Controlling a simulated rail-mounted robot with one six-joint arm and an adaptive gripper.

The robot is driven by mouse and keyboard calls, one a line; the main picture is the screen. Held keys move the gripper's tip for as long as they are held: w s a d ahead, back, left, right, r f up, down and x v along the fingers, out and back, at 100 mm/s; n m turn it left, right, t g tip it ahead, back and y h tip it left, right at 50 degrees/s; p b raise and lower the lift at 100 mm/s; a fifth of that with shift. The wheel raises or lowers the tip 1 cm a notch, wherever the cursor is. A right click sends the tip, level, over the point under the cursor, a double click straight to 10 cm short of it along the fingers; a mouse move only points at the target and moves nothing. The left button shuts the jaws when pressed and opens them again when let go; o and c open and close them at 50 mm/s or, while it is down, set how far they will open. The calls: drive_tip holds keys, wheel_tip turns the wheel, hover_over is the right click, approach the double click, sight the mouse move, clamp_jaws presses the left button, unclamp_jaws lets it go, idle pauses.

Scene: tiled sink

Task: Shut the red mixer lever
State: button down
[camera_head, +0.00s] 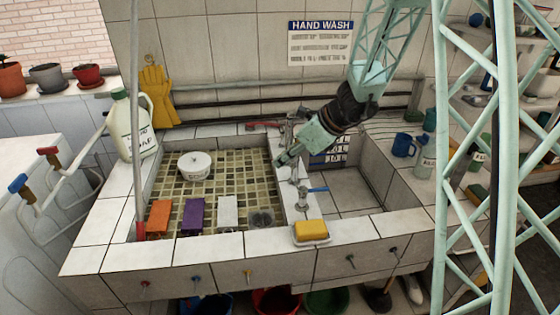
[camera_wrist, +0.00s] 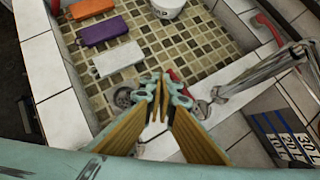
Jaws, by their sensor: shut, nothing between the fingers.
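My gripper (camera_head: 279,163) is shut and empty, low over the divider between the two basins. In the wrist view its fingertips (camera_wrist: 157,76) point toward the tiled basin. A small red piece, probably the red mixer lever (camera_wrist: 173,75), shows just right of the fingertips; I cannot tell whether they touch. In the head view my gripper seems to hide it. The chrome mixer (camera_wrist: 255,75) runs to the right of the fingers. A tap with a blue lever (camera_head: 318,189) stands nearer the front of the divider.
Orange (camera_head: 159,217), purple (camera_head: 194,214) and white (camera_head: 228,211) blocks and a white pot (camera_head: 194,165) are in the left basin. A yellow sponge (camera_head: 311,230) lies on the front ledge. A red handle (camera_head: 262,124) is at the back ledge. The right basin's floor (camera_head: 350,200) looks clear.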

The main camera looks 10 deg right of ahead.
drive_tip(key=s+d+r+p, duration=0.1)
drive_tip(key=s+r+p, duration=0.1)
drive_tip(key=s+r, duration=0.6)
drive_tip(key=shift+s+d+r, duration=0.15)
drive_tip(key=shift+s+d, duration=0.05)
drive_tip(key=shift+s, duration=0.3)
drive_tip(key=shift+p, duration=0.3)
idle(0.3)
drive_tip(key=w+m+h+p, duration=0.1)
drive_tip(key=m+h+p, duration=0.1)
drive_tip(key=p, duration=0.5)
drive_tip(key=w+r+m+h+p, duration=0.1)
drive_tip(key=m+h+p, duration=0.1)
drive_tip(key=m+p, duration=0.2)
drive_tip(key=w+r+m+g+h+p, duration=0.1)
drive_tip(key=m+p, duration=0.2)
drive_tip(key=p, duration=0.7)
drive_tip(key=shift+r+h, duration=0.2)
drive_tip(key=shift+h, duration=0.2)
drive_tip(key=shift+w+f, duration=0.1)
drive_tip(key=shift+f, duration=0.15)
drive_tip(key=w+f+b, duration=0.4)
drive_tip(key=w+f, duration=0.2)
drive_tip(key=f, duration=0.4)
drive_tip(key=shift+w+a, duration=0.35)
drive_tip(key=shift+a, duration=0.1)
idle(0.8)
